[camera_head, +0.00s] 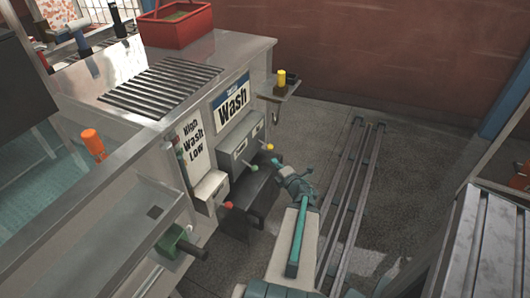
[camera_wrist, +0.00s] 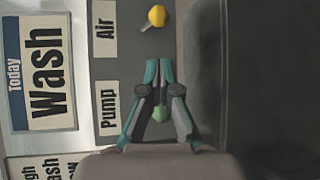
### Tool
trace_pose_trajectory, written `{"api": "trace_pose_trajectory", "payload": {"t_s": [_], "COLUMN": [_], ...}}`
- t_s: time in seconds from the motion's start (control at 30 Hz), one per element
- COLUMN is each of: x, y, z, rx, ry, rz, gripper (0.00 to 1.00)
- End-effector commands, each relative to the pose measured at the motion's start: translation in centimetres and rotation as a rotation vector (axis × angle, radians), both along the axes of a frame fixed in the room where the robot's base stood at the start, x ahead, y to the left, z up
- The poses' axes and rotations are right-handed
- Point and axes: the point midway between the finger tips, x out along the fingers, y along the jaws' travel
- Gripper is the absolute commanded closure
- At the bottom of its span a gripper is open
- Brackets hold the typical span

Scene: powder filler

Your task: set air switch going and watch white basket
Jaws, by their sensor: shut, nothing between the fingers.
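The air switch shows in the wrist view as a yellow knob on a short lever (camera_wrist: 157,15) beside the "Air" label (camera_wrist: 104,28). In the head view it is the small yellow knob (camera_head: 270,147) on the grey control box (camera_head: 240,143). My gripper (camera_wrist: 160,62) is shut and empty, its tips below the yellow knob in the wrist view and apart from it. In the head view my gripper (camera_head: 277,164) is close to the box front. I cannot make out a white basket in either view.
A green knob (camera_wrist: 160,113) beside the "Pump" label shows between my finger linkages. A red-knobbed lever (camera_head: 228,205) sits lower left. A red bin (camera_head: 176,27) stands on the metal counter. Floor rails (camera_head: 350,190) run to the right; a slatted metal surface (camera_head: 490,240) is at far right.

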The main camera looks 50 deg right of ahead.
Motion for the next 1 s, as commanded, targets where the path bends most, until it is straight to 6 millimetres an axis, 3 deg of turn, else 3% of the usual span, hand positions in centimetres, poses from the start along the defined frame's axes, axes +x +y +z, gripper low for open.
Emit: {"api": "trace_pose_trajectory", "payload": {"t_s": [0.27,0.7,1.0], "x": [0.8,6.7,8.7], "y": [-0.5,-3.6,-4.5], "z": [-0.4,-1.5,-1.8], "rx": [0.0,0.002,0.002], "ry": [0.0,-0.001,0.0], "rz": [0.0,0.0,-0.002], "gripper": [1.0,1.0,1.0]}}
